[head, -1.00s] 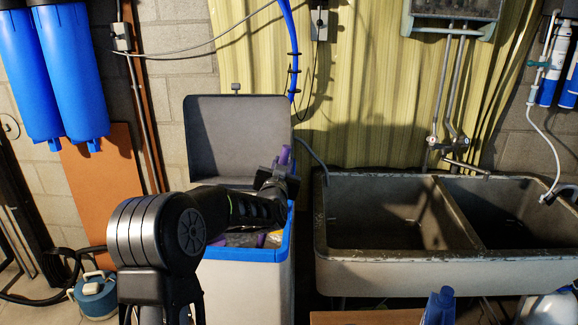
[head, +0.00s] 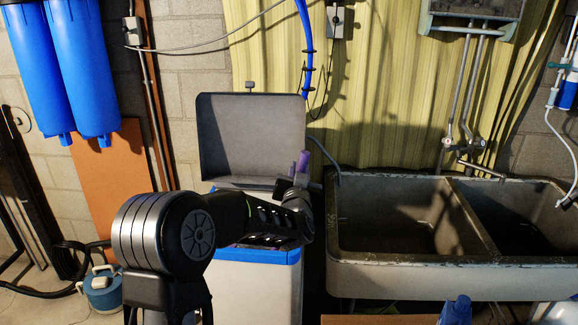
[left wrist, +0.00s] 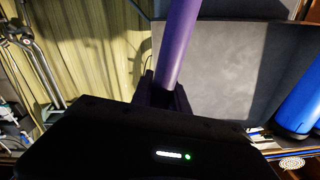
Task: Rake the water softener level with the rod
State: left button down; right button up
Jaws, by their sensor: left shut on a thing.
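The water softener is a white cabinet (head: 255,290) with a blue rim (head: 285,257). Its grey lid (head: 252,135) stands open behind it and also shows in the left wrist view (left wrist: 225,65). My left gripper (head: 292,185) is shut on the purple rod (head: 303,161), above the right side of the cabinet's opening. In the left wrist view the rod (left wrist: 180,45) rises from between the fingers (left wrist: 165,97). The rod's lower end is hidden. My left forearm covers the opening, so the softener's contents and their level cannot be seen. My right gripper is not in view.
A double stone sink (head: 400,280) stands close on the right. Blue filter housings (head: 85,70) hang at the upper left. A teal jug (head: 102,290) sits on the floor at left. A blue bottle-like object (head: 455,311) is at the bottom right.

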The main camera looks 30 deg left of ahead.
pick_arm(q)
jog(key=shift+s+d, duration=0.1)
jog(key=shift+d, duration=1.05)
jog(key=s+a+b, duration=0.3)
jog(key=s+a, duration=0.1)
jog(key=a, duration=0.3)
jog(key=shift+w, duration=0.1)
